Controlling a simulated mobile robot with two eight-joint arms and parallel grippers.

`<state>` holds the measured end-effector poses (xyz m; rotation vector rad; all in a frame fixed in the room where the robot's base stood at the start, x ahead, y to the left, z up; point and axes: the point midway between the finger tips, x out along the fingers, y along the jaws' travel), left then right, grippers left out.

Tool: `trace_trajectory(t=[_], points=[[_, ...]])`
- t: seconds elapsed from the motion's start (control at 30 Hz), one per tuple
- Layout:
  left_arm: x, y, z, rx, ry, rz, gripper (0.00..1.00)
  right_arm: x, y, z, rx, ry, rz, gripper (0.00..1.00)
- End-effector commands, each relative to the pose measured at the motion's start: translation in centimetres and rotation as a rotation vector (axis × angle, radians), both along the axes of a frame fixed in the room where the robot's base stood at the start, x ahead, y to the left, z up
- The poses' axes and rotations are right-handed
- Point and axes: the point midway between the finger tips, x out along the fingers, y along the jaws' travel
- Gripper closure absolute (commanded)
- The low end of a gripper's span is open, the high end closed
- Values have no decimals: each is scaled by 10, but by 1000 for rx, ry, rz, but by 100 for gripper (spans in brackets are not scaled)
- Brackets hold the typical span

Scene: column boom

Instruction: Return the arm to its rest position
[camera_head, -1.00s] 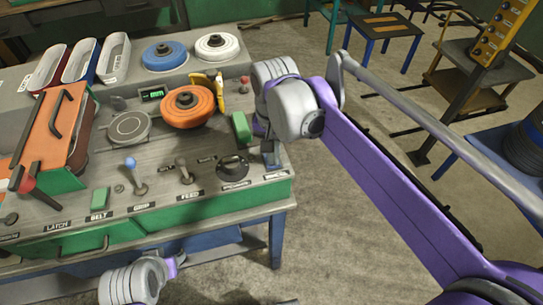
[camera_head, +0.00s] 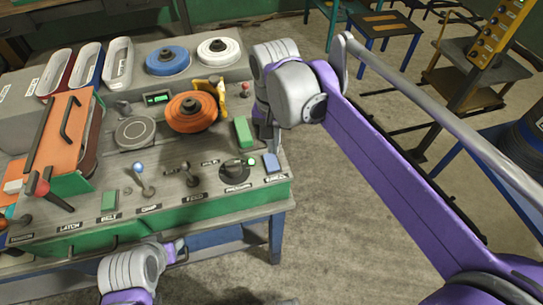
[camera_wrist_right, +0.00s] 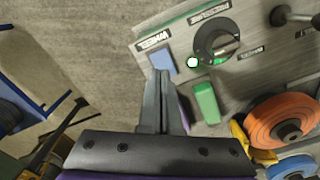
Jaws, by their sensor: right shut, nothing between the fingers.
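My right arm, purple and grey, reaches over the right end of a control console (camera_head: 60,245) in the head view. The right gripper (camera_head: 275,143) points down there, partly hidden by its own wrist. In the right wrist view its dark fingers (camera_wrist_right: 164,98) are together and empty. Their tips are close to a blue button (camera_wrist_right: 162,61) labelled WHEEL, which also shows uncovered in the head view (camera_head: 271,163). Whether the tips touch the panel I cannot tell. Part of my left arm shows at the bottom left of the head view; its fingers do not show.
Near the gripper are a green block (camera_wrist_right: 207,103), a black pressure knob (camera_wrist_right: 214,41) with a lit green lamp (camera_wrist_right: 192,62), and an orange wheel (camera_wrist_right: 284,121). Levers stand along the console front. Bare floor (camera_head: 345,225) lies right of the console.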

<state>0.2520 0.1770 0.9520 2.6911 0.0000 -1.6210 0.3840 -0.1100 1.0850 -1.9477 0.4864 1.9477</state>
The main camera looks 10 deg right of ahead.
Motion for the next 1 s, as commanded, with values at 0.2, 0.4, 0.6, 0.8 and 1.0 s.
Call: trace_trajectory(t=[0.2, 0.4, 0.6, 0.8, 1.0], points=[[2, 0, 6, 0, -4, 0, 50, 0, 0, 7, 0, 0, 0, 100], [2, 0, 5, 0, -4, 0, 50, 0, 0, 6, 0, 0, 0, 100], [2, 0, 5, 0, -4, 0, 50, -1, 0, 6, 0, -1, 1, 100], [2, 0, 5, 0, -4, 0, 50, -23, -15, -11, 7, -80, 75, 100], [2, 0, 5, 0, -4, 0, 50, -74, -43, -60, -15, -267, 258, 100]])
